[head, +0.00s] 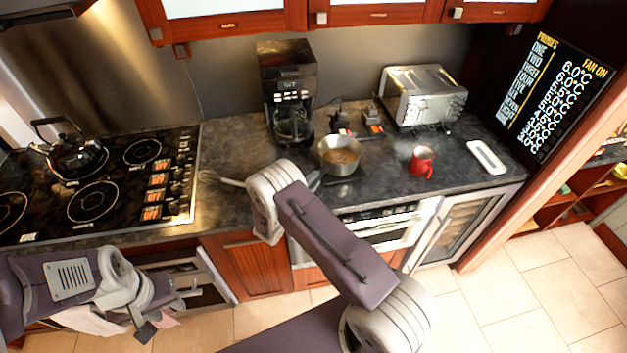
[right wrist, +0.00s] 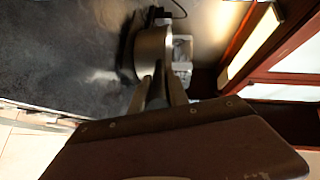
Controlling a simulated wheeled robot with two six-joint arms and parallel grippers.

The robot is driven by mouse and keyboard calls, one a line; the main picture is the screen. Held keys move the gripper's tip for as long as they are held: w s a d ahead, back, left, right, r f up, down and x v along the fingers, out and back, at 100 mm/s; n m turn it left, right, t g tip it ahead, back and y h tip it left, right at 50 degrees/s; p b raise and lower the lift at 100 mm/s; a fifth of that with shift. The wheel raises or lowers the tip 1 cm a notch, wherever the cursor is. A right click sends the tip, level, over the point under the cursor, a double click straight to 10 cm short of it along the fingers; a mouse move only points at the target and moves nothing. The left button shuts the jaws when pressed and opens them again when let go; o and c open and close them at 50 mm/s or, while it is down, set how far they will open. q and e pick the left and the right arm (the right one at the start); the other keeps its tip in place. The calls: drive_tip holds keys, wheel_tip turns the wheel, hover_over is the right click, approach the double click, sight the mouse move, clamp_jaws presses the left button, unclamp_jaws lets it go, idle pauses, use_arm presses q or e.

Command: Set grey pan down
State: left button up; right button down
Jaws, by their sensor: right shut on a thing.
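The grey pan (head: 341,168), with brownish contents, is at the middle of the dark counter, in front of the coffee maker. It looks upright; whether its base touches the counter is unclear. My right gripper (head: 316,181) is shut on the pan at its front left, partly hidden by my own arm. In the right wrist view the gripper fingers (right wrist: 160,85) reach to the side of the pan (right wrist: 152,48), and the handle is mostly hidden. My left gripper (head: 162,318) is low at the left, in front of the cabinets, away from the pan; its opening is unclear.
A coffee maker (head: 288,85) and a silver toaster (head: 424,96) stand at the back. A red mug (head: 422,161) and a white tray (head: 487,157) are to the right. The stove (head: 120,178) with a black kettle (head: 72,155) is left. Some bare counter lies between stove and pan.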

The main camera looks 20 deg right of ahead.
drive_tip(key=shift+d+f, duration=0.1)
drive_tip(key=shift+f, duration=0.1)
drive_tip(key=shift+f+b, duration=0.1)
drive_tip(key=shift+b, duration=0.2)
drive_tip(key=c, duration=1.3)
unclamp_jaws()
drive_tip(key=shift+o, duration=0.2)
